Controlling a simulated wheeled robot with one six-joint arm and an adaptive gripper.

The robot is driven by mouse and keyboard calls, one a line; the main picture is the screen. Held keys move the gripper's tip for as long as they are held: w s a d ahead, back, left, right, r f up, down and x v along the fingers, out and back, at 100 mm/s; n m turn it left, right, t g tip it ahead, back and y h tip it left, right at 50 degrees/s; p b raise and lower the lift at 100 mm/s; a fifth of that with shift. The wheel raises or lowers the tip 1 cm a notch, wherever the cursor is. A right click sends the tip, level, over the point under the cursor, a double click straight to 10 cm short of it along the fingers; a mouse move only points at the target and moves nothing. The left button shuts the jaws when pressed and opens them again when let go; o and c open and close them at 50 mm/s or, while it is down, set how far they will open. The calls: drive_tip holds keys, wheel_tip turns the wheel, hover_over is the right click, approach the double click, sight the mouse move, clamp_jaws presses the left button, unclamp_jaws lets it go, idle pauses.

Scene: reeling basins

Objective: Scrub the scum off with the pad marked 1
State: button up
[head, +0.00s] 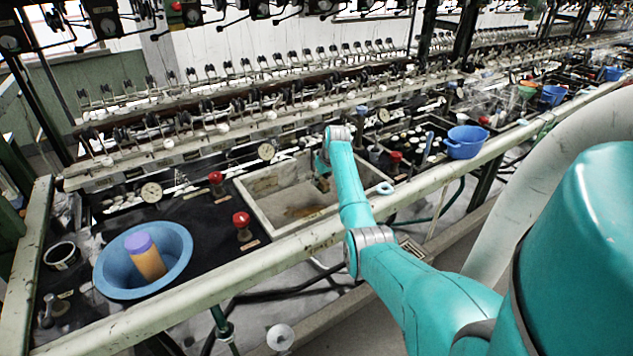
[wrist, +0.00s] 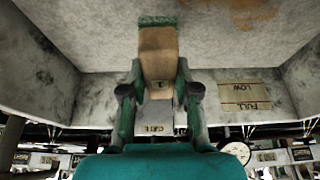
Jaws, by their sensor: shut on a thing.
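My gripper (head: 322,164) is inside the pale rectangular basin (head: 262,222), near its far right part. In the wrist view my gripper (wrist: 158,78) is shut on a tan pad (wrist: 158,50) with a green scrubbing face at its tip. A small dark mark shows on the pad, too small to read surely. The pad also shows in the head view (head: 322,185), below the fingers. Scum (wrist: 250,14) also shows in the wrist view, right of the pad. I cannot tell whether the pad touches the floor.
A blue bowl (head: 182,246) holding an orange bottle with a purple cap (head: 147,258) stands left. Red knobs (head: 241,219) stand beside the basin. A pale rail (head: 235,262) runs along the front. The basin wall bears a LOW/FULL label (wrist: 244,96).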

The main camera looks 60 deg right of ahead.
drive_tip(key=shift+d, duration=0.1)
drive_tip(key=shift+r, duration=3)
drive_tip(key=shift+r, duration=0.1)
drive_tip(key=shift+r, duration=1.4)
